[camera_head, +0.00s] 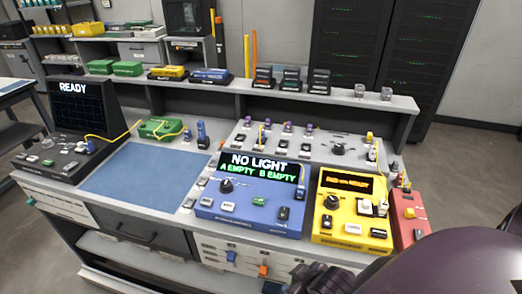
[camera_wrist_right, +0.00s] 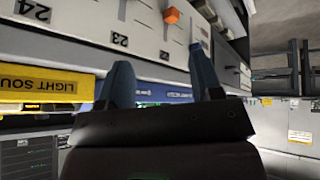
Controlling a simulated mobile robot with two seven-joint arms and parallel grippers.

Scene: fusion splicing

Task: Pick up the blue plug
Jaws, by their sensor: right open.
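A small upright blue piece (camera_head: 203,135), possibly the blue plug, stands on the workbench beyond the right corner of the blue mat. A smaller blue piece (camera_head: 91,146) sits on the black READY unit at the left, with a yellow cable at it. I cannot tell for sure which is the plug. My right gripper (camera_wrist_right: 160,58) is open and empty in the right wrist view, by a panel with numbered slots. In the head view my dark right arm fills the bottom right corner, well apart from both blue pieces. My left gripper is not in view.
The blue mat (camera_head: 138,175) is bare. A green box (camera_head: 162,129) with yellow cable lies behind it. A blue NO LIGHT meter (camera_head: 245,208) and a yellow light source (camera_head: 351,218) stand at the front right. Orange tabs, one in the wrist view (camera_wrist_right: 171,15), stick out of the front panel.

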